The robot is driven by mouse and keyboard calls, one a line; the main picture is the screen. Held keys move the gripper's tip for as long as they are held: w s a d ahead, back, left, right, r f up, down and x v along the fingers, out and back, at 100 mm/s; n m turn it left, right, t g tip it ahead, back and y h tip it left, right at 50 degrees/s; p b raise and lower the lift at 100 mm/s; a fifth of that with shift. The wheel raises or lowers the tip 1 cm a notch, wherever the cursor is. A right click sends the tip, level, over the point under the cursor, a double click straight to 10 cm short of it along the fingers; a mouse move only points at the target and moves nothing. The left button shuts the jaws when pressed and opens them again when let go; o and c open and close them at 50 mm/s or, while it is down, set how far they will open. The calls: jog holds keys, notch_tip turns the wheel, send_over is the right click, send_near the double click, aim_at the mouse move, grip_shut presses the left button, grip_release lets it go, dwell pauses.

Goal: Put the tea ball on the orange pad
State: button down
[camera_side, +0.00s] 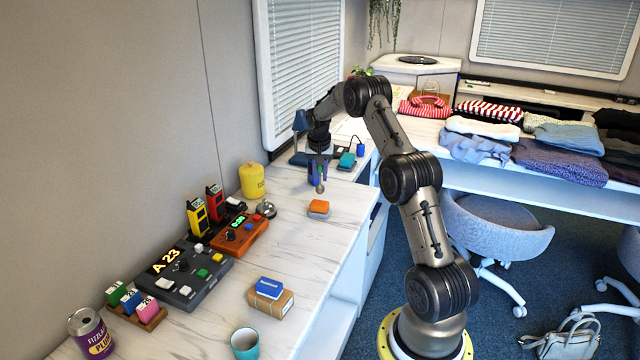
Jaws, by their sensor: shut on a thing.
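The tea ball (320,188) is a small dull metal ball, seen below my gripper's fingertips. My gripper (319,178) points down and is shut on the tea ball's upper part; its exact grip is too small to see. The orange pad (319,206) is a small orange block with a pale base on the white counter. In the picture the tea ball shows just above the pad's far side, apart from it. I cannot tell how high it hangs or whether it is over the pad.
A silver bell (265,209) and an orange console (240,235) stand left of the pad. A yellow canister (252,180) is by the wall. The counter in front of the pad is clear up to a cardboard box (271,302).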

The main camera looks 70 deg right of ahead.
jog(key=shift+a+x, duration=0.2)
jog(key=shift+x, duration=0.65)
jog(key=shift+a+x, duration=0.15)
jog(key=shift+x, duration=0.65)
jog(key=shift+f, duration=0.2)
jog(key=c, duration=0.8)
grip_release()
